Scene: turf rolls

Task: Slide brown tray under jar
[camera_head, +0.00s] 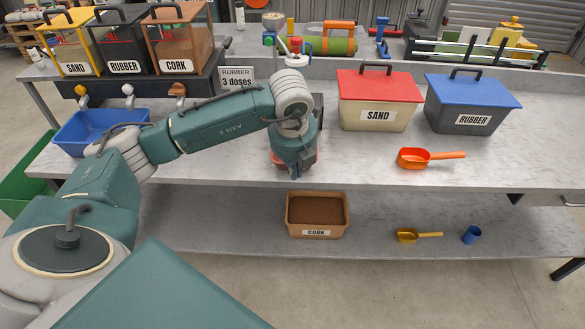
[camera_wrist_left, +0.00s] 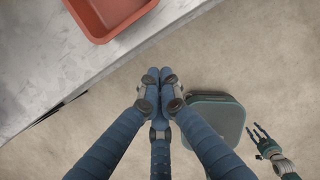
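A reddish-brown tray (camera_wrist_left: 112,22) lies empty near the table's front edge in the left wrist view. My right gripper (camera_wrist_left: 262,137) shows there with fingers spread, empty. The CORK jar (camera_head: 180,45) stands at the back left with a brown spout (camera_head: 177,89) beneath. A brown bin of cork (camera_head: 316,233) sits on the lower shelf.
SAND (camera_head: 75,50) and RUBBER (camera_head: 122,45) jars stand beside the CORK jar. A blue tray (camera_head: 75,145) lies below the left spouts. Lidded SAND (camera_head: 378,100) and RUBBER (camera_head: 470,105) bins stand right, with an orange scoop (camera_head: 415,158) in front.

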